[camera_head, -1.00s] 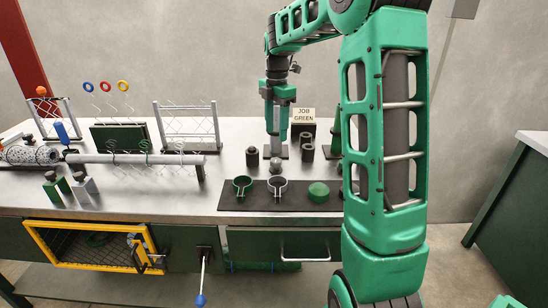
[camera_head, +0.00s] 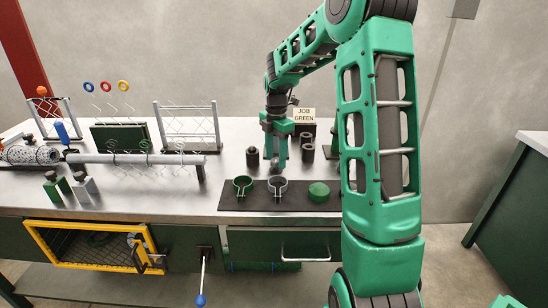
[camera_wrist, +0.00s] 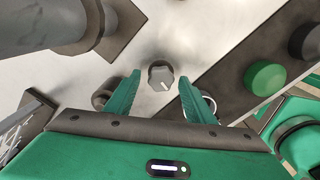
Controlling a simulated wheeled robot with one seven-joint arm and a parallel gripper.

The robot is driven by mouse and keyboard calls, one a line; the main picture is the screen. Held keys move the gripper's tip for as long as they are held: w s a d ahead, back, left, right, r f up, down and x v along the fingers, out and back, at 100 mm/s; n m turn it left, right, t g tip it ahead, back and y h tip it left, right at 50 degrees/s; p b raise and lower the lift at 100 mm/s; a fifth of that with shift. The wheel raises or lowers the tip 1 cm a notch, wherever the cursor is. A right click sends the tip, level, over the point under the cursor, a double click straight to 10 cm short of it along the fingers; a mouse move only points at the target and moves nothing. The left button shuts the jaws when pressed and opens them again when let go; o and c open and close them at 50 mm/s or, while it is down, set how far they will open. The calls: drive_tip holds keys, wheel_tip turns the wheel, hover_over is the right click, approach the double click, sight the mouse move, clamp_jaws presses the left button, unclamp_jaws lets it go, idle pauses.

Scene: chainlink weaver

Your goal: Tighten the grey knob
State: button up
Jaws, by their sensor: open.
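The grey knob (camera_wrist: 161,77) shows in the wrist view, with a white mark on its top and a round base on the pale metal bench. My gripper (camera_wrist: 160,84) is open, with one green finger on each side of the knob in the picture. Gaps show between the knob and both fingers; I cannot tell how far down beside it the fingertips reach. In the head view my gripper (camera_head: 275,167) points down, low over the bench just behind the dark mat. The knob is hard to make out between the fingers there.
The dark mat (camera_head: 228,204) bears a green ring clamp (camera_head: 242,186), a grey ring clamp (camera_head: 277,187) and a green disc (camera_head: 319,191). Dark cylinders (camera_head: 253,158) stand close to my gripper. A "JOB GREEN" sign (camera_head: 304,115) stands behind. Wire racks are at left.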

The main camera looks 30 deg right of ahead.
drive_tip(key=c, duration=1.1)
drive_tip(key=shift+o, duration=0.2)
drive_tip(key=shift+m, duration=0.3)
